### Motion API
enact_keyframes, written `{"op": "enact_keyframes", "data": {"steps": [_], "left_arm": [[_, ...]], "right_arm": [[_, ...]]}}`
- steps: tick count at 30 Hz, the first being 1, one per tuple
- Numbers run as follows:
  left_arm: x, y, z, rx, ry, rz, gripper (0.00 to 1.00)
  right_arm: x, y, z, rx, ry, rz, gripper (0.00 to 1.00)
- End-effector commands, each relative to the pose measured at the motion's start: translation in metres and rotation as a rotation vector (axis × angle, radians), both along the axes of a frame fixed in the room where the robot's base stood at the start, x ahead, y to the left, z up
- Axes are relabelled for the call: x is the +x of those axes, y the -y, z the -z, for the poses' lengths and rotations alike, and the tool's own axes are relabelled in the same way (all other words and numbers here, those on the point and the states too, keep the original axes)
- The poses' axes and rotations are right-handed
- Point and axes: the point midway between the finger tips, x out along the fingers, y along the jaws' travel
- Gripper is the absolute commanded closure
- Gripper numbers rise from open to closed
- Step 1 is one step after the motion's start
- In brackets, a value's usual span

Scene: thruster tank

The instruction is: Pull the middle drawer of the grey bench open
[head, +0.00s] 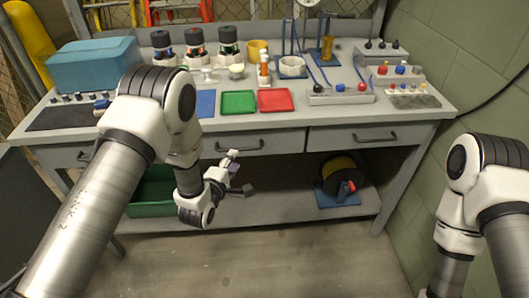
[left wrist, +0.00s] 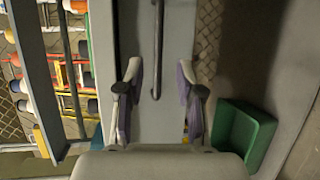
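The grey bench (head: 440,112) has three drawers side by side under its top. The middle drawer (head: 285,142) looks closed, and its dark bar handle (head: 240,147) runs across its front. My left gripper (head: 231,165) is just below and in front of this handle. In the left wrist view my left gripper (left wrist: 158,72) is open. The handle (left wrist: 158,45) appears between its two fingers, with a gap on each side and no visible contact. I cannot tell how deep it sits between them. My right arm shows at the right, but its gripper is out of view.
A green bin (head: 152,192) stands on the lower shelf (head: 275,207), behind my left arm. A cable reel (head: 340,172) sits further right there. Trays, bottles and a teal box (head: 95,65) stand on the benchtop. The floor in front is clear.

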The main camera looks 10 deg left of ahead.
Motion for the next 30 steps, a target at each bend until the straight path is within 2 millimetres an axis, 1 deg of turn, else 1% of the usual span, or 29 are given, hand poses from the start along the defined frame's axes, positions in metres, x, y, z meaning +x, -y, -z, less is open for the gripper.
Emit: {"op": "enact_keyframes", "data": {"steps": [4,9,12,15,21,22,23,24,25,30], "left_arm": [[0.02,0.002,0.0,0.001,0.003,-0.001,0.63],[0.053,0.006,0.007,0.0,0.001,-0.001,0.63],[0.066,0.007,0.011,0.001,-0.001,-0.002,0.63],[0.072,0.008,0.012,0.002,-0.003,-0.002,0.63],[0.073,0.008,0.013,0.002,-0.004,-0.001,0.63],[0.073,0.008,0.013,0.002,-0.004,-0.001,0.71],[0.073,0.008,0.013,0.002,-0.004,-0.001,0.81],[0.073,0.008,0.013,0.002,-0.004,-0.001,0.95],[0.073,0.008,0.013,0.002,-0.004,-0.001,1.0],[0.073,0.008,0.013,0.002,-0.004,-0.001,1.0]], "right_arm": [[0.001,0.0,-0.004,0.0,0.001,-0.001,0.6],[0.001,0.0,-0.005,0.0,0.001,0.0,0.6],[0.0,0.0,-0.005,0.0,0.001,0.0,0.6],[0.0,0.0,-0.005,0.0,0.001,0.0,0.6],[0.0,0.0,-0.005,0.0,0.001,0.0,0.6],[0.0,0.0,-0.005,0.0,0.001,0.0,0.6],[0.0,0.0,-0.005,0.0,0.001,0.0,0.6],[0.0,0.0,-0.005,0.0,0.001,0.0,0.6],[0.0,0.0,-0.005,0.0,0.001,0.0,0.6],[0.0,0.0,-0.005,0.0,0.001,0.0,0.6]]}}
